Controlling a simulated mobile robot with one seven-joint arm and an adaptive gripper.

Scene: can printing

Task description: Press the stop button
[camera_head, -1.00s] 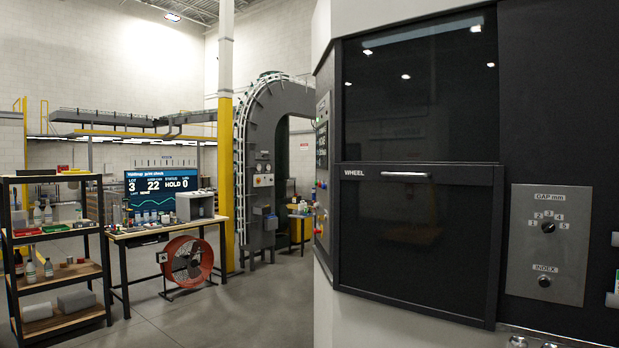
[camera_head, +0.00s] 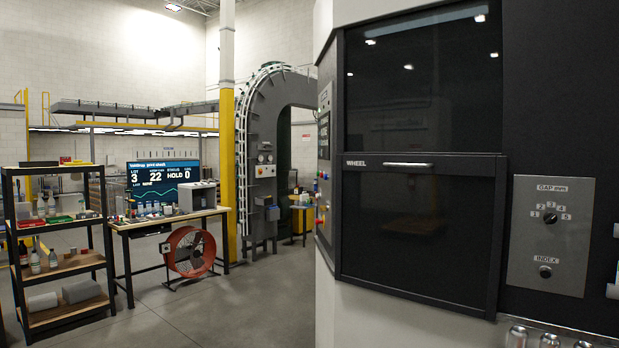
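A control panel (camera_head: 323,150) is on the angled side face of the large machine, seen almost edge-on. Small coloured buttons (camera_head: 320,186), red among them, stick out from its lower part. The view is too oblique and small to tell which one is the stop button. A second panel (camera_head: 550,236) on the machine's front, at the right, carries a GAP mm dial (camera_head: 550,218) and an INDEX knob (camera_head: 545,271). My gripper is not in view.
The machine's dark WHEEL door (camera_head: 420,225) fills the middle right. Cans (camera_head: 548,341) show at the bottom right. A shelf rack (camera_head: 60,245), a workbench (camera_head: 165,225) with a screen reading HOLD, and a red fan (camera_head: 189,252) stand at the left. Grey floor (camera_head: 260,300) between is clear.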

